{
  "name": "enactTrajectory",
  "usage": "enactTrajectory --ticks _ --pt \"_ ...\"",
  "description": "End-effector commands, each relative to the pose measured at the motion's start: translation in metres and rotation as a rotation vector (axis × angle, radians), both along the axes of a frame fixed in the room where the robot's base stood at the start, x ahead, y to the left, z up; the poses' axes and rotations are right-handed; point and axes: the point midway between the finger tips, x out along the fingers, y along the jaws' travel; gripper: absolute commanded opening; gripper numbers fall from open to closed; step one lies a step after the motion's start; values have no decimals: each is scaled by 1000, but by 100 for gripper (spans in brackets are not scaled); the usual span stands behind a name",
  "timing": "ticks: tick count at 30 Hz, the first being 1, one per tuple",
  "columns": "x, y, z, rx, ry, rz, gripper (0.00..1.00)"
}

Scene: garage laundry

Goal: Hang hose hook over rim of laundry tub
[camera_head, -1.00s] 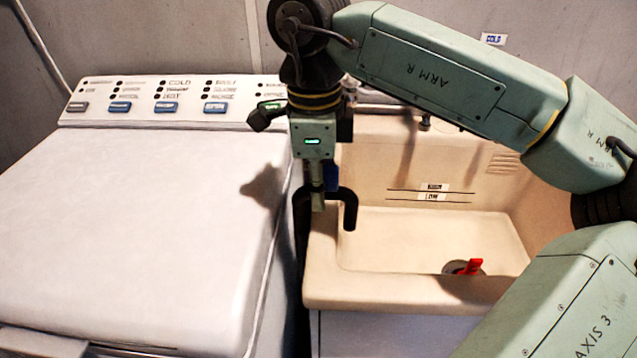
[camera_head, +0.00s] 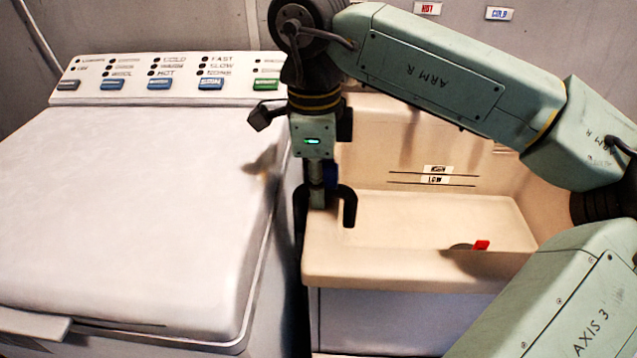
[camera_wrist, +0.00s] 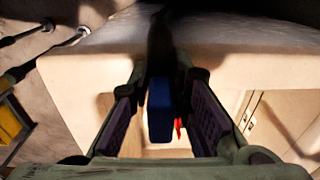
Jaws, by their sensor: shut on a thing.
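The hose hook (camera_head: 349,208) is a black inverted U. One leg shows above the tub's basin; the other hangs at the left, by the gap beside the washer. The laundry tub (camera_head: 400,275) is beige, with its left rim below the hook. My gripper (camera_head: 317,195) points down, shut on the hook near its bend. In the wrist view, my gripper (camera_wrist: 162,120) has a blue block (camera_wrist: 159,108) between its padded fingers. I cannot tell whether the hook touches the rim, as my gripper hides part of it.
A white washer (camera_head: 130,200) stands close at the left, with a narrow dark gap to the tub. A red-topped drain piece (camera_head: 482,245) is in the basin. My arm covers the tub's right side. HOT and COLD labels (camera_head: 499,14) are on the wall behind.

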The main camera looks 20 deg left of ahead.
Motion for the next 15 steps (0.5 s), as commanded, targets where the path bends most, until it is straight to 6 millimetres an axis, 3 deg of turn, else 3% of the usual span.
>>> enactTrajectory --ticks 1,2,12,15 --pt "-2 -1 -7 -8 11 4 0" --pt "-2 -1 -7 -8 12 3 18" --pt "-3 -1 -8 -9 13 5 41" --pt "-3 -1 -8 -9 13 5 41"
